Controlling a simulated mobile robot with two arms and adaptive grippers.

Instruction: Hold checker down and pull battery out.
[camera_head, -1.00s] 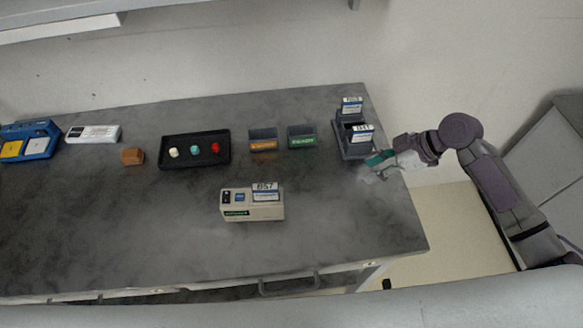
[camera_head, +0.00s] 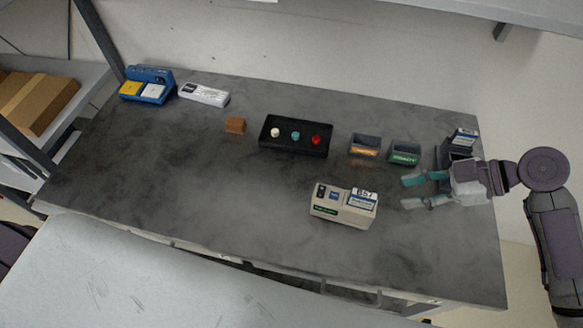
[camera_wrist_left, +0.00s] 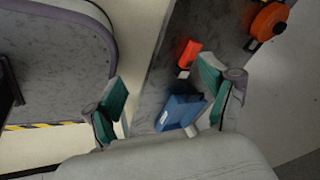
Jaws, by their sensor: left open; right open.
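The checker is a beige box (camera_head: 332,214) with a green label, upright on the grey table. A battery with a white-and-blue label (camera_head: 363,198) sits in the right part of its top. My right gripper (camera_head: 406,192) is open and empty, right of the checker and apart from it, with its teal-padded fingers pointing left. My left gripper shows only in the left wrist view (camera_wrist_left: 160,85), open, with nothing between its pads held; the checker is not in that view.
The table left of the checker is clear.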

